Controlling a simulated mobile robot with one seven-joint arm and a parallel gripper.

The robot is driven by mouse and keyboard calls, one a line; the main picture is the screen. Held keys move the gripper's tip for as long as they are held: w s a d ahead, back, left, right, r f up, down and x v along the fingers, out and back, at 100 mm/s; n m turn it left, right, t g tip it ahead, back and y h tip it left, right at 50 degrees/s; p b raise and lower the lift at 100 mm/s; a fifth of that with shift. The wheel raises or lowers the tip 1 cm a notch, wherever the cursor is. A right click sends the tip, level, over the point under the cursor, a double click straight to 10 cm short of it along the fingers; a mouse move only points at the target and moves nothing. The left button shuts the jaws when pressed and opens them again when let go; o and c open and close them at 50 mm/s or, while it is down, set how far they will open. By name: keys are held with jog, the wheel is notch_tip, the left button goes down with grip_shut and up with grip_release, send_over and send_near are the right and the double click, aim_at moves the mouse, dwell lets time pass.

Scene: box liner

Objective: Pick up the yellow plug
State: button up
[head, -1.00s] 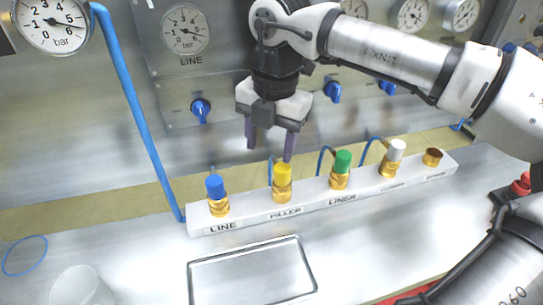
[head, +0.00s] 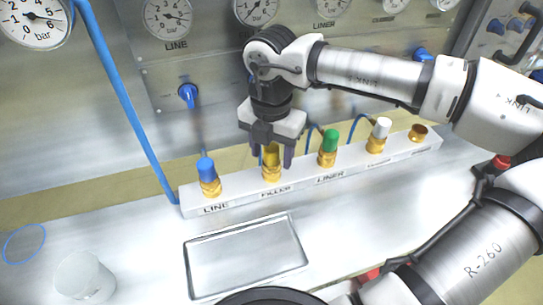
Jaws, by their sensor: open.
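The yellow plug (head: 271,157) stands upright in a brass fitting at the position marked FILLER on the white block (head: 297,187). My gripper (head: 272,160) points down over it. The fingers are open, with one on each side of the yellow plug. The gripper body hides the plug's top. I cannot tell whether the fingers touch the plug.
A blue plug (head: 205,169) stands left of the yellow one, a green plug (head: 330,140) and a white plug (head: 381,127) to the right. An empty brass fitting (head: 418,132) is at the right end. A metal tray (head: 246,259) and a clear cup (head: 84,277) are in front.

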jog(key=shift+c, duration=0.2)
jog(key=c, duration=1.1)
jog(key=shift+o, duration=0.2)
jog(key=shift+r, duration=0.1)
